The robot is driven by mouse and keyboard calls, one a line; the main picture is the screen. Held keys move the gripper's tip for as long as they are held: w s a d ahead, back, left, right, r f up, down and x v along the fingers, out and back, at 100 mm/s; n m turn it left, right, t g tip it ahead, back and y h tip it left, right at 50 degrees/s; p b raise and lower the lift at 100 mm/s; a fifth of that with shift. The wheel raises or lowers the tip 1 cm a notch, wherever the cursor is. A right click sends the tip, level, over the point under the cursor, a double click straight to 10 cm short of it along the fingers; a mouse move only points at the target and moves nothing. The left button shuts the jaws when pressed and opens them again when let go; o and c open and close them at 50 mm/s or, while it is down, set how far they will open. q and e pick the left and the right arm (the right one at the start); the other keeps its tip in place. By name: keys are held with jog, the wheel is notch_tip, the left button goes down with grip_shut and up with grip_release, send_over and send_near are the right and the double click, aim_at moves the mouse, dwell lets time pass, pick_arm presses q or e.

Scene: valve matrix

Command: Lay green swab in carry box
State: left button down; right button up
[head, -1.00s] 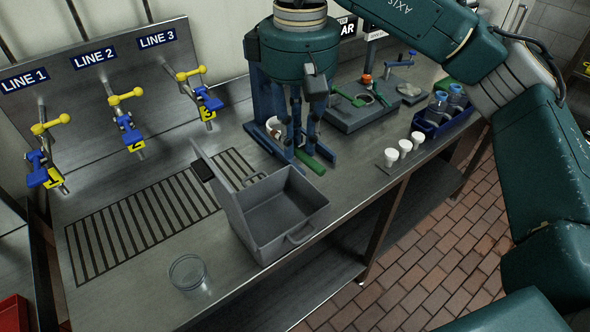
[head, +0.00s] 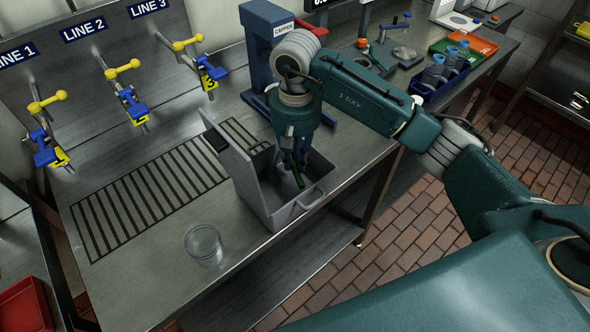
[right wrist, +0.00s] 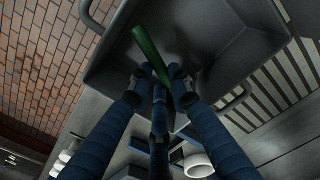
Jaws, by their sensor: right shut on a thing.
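The green swab (head: 299,180) is a short dark green stick. My right gripper (head: 294,168) is shut on it and holds it inside the opening of the grey carry box (head: 268,205), whose lid stands open at the left. In the right wrist view the swab (right wrist: 149,52) juts out from between the blue fingers of my right gripper (right wrist: 164,82), over the inside of the box (right wrist: 215,85). I cannot tell whether the swab touches the box floor. My left gripper is not in view.
A clear glass jar (head: 203,244) stands on the bench left of the box, near the front edge. A slotted drain (head: 150,190) lies behind it. The blue capper press (head: 268,50) stands behind my right arm. A red tray (head: 27,306) is at lower left.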

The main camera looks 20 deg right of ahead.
aim_at(295, 182)
notch_tip(295, 182, down, 2)
jog(key=shift+f, duration=0.15)
notch_tip(295, 182, down, 4)
jog(key=shift+r+p, duration=0.2)
jog(key=shift+p, duration=0.5)
jog(key=shift+f+b, duration=0.2)
jog(key=shift+b, duration=0.15)
jog(key=o, duration=0.8)
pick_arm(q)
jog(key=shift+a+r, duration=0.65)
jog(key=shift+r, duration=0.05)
pick_arm(e)
jog(key=shift+r, duration=0.1)
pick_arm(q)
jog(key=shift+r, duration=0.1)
